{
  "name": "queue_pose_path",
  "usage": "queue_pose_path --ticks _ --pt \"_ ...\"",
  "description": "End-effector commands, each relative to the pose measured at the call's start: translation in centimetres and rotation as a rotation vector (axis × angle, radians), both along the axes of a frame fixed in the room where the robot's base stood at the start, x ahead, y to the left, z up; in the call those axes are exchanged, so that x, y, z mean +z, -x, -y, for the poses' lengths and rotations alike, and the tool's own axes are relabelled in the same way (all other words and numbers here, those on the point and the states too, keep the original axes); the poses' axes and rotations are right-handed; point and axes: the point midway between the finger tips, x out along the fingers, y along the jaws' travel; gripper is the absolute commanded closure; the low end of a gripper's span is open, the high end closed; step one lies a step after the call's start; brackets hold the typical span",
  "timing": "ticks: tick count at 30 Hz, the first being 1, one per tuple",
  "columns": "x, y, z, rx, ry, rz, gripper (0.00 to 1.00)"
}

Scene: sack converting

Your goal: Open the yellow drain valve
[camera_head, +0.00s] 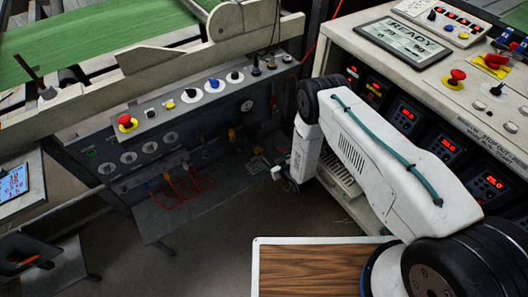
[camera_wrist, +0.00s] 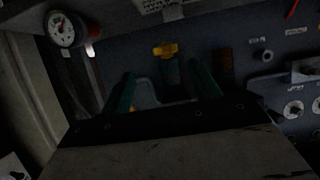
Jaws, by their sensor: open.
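The yellow valve handle (camera_wrist: 165,49) shows in the wrist view, upper middle, on top of a dark greenish body. It lies beyond my gripper (camera_wrist: 166,88), whose two green fingers stand open and apart on either side of the line to it. Nothing is clearly held between the fingers, and a gap separates them from the handle. A dim curved grey part shows between the fingers. In the head view, small yellow parts show low on the grey machine, and I cannot tell which is this valve. My fingers are not clear there.
A round gauge (camera_wrist: 61,29) is at upper left in the wrist view, with a brownish ribbed part (camera_wrist: 226,66) right of the handle. A control console (camera_head: 455,100) stands close on the right.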

Motion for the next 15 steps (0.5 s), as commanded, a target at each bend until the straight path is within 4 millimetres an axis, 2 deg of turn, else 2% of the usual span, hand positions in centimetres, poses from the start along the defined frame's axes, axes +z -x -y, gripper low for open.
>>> queue_pose_path --ticks 4,15 --pt "0.2 -0.7 -1.3 0.01 -0.015 0.027 0.38" --pt "-1.9 -4.9 -4.1 0.008 -0.014 0.024 0.38"
